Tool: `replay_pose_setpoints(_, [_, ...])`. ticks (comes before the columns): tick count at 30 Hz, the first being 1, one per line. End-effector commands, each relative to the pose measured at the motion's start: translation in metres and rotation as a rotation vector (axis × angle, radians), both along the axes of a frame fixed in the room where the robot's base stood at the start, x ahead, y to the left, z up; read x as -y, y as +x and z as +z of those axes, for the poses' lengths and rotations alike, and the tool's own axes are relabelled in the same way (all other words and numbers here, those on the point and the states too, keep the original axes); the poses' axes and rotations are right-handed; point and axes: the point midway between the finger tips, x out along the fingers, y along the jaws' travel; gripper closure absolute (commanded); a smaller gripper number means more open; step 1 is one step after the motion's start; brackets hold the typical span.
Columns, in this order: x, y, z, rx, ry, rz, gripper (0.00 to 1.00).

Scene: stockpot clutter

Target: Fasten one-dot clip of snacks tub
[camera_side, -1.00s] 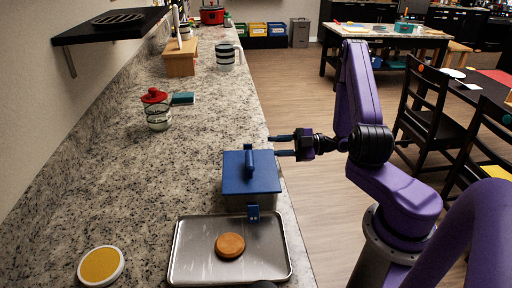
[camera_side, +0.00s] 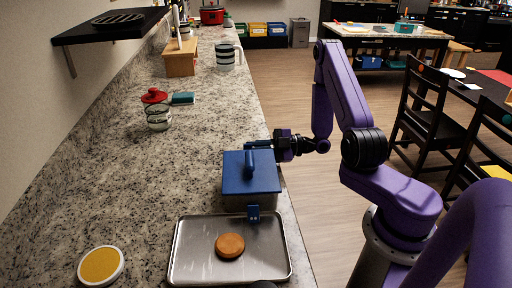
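The snacks tub (camera_side: 236,202) appears to be the box with a grey body and a flat blue lid (camera_side: 237,183) with a raised handle. It stands near the counter's right edge. A blue clip (camera_side: 254,214) shows on its near side, with small marks too tiny to count. I cannot tell whether this clip is fastened. Any clip on the far side is hidden. My gripper (camera_side: 260,145) is at the tub's far right, pointing left, with its fingers just beyond the lid's far edge. One finger shows clearly; the other is not distinct, so its opening is unclear.
A metal tray (camera_side: 190,265) with a round brown item (camera_side: 230,245) lies just in front of the tub. A yellow-topped round dish (camera_side: 101,266) lies at lower left. A red-lidded jar (camera_side: 157,113) stands farther back. The counter left of the tub is clear.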

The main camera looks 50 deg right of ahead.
Motion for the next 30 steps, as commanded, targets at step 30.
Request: replay_pose_setpoints(30, [-0.01, -0.009, 0.026, 0.367, -0.411, 0.0, 1.0])
